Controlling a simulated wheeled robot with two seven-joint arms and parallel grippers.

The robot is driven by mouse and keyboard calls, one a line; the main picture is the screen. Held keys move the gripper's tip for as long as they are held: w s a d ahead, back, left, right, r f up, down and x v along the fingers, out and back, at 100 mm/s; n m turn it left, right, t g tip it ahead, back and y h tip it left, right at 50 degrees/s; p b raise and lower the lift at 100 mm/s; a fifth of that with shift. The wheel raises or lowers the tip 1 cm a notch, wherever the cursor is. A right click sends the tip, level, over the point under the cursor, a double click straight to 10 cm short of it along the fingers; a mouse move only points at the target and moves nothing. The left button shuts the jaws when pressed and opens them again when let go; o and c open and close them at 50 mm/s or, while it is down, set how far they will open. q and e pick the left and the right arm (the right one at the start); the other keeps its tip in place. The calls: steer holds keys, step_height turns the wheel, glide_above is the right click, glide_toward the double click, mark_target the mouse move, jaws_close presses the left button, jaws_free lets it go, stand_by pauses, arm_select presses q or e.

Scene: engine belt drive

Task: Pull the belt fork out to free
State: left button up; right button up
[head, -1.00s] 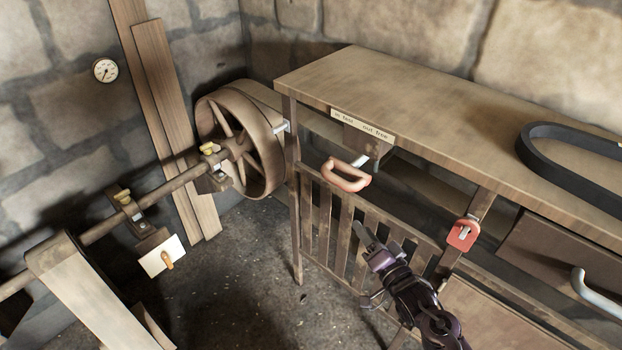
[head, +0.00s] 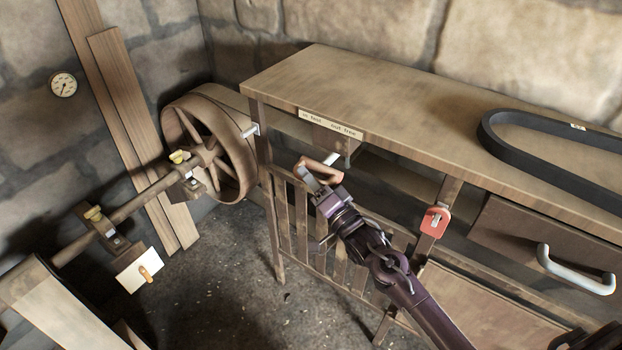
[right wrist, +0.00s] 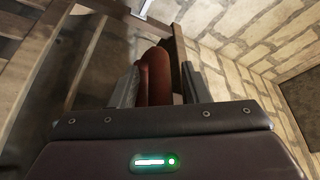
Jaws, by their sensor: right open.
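The belt fork's handle (head: 322,167) is a reddish-brown loop on a pale metal rod (head: 333,158) under the bench's front edge. A label (head: 331,124) above it reads "in fast" and "out free". My right gripper (head: 313,177) is at the handle, covering part of it. In the right wrist view the handle (right wrist: 155,78) stands between the two open fingers (right wrist: 158,85). I cannot tell whether a finger touches it. My left gripper is not in view.
The wooden bench (head: 400,95) carries a black belt (head: 500,148). A slatted guard (head: 300,230) stands below the handle. A red tag (head: 435,221) and a drawer handle (head: 575,270) are to the right. A spoked pulley (head: 210,145) on a shaft is at left.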

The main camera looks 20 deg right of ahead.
steer(key=shift+c, duration=0.4)
jaws_close()
steer(key=shift+s+a, duration=0.2)
steer(key=shift+a, duration=0.1)
steer(key=s+a+p, duration=0.2)
steer(key=s+a, duration=0.3)
steer(key=a, duration=0.2)
steer(key=shift+s+f+p, duration=0.2)
steer(key=shift+s+p, duration=0.15)
steer(key=shift+p, duration=0.05)
steer(key=shift+a, duration=0.15)
steer(key=shift+c, duration=1.3)
jaws_free()
steer(key=o, duration=0.3)
steer(key=shift+r, duration=0.15)
steer(key=shift+o, duration=0.2)
steer(key=shift+s, duration=0.1)
